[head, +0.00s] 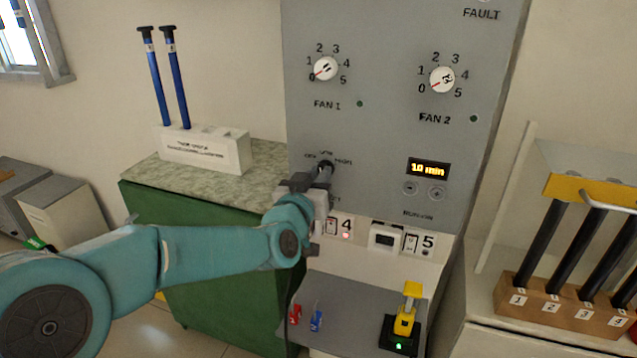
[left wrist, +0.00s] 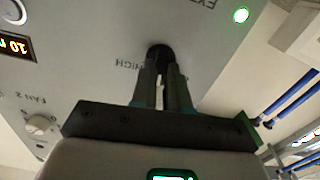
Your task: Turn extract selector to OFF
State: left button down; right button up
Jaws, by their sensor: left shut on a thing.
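The extract selector (head: 326,166) is a black knob on the grey panel, with position labels in an arc above it; HIGH is at its right. My left gripper (head: 318,182) reaches it from the lower left and is shut on it. In the left wrist view the two fingers (left wrist: 161,84) close around the knob (left wrist: 158,53), next to the upside-down word HIGH. The knob's pointer is hidden, so I cannot tell its setting. A green lamp (left wrist: 240,14) is lit beside the partly visible panel lettering. My right gripper is not in view.
Fan 1 dial (head: 325,68) and fan 2 dial (head: 442,79) sit above. A timer display (head: 429,170) reads 10 min. Below are switches 4 and 5 and a shelf (head: 350,300) with small tags and a yellow device (head: 404,318). Blue rods (head: 178,85) stand at left.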

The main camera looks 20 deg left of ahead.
pick_arm(q)
jog(key=shift+a+f+n+b, duration=0.1)
jog(key=shift+n+b, duration=2.1)
jog(key=shift+n, duration=0.35)
jog(key=shift+a+f+n+b, duration=0.1)
jog(key=shift+n+b, duration=2.05)
jog(key=shift+n, duration=0.7)
jog(key=c, duration=1.1)
grip_release()
jog(key=shift+r, duration=0.1)
jog(key=s, duration=1.1)
jog(key=s+p, duration=0.1)
jog(key=s, duration=0.4)
jog(key=shift+s+a, duration=0.2)
jog(key=shift+a, duration=0.05)
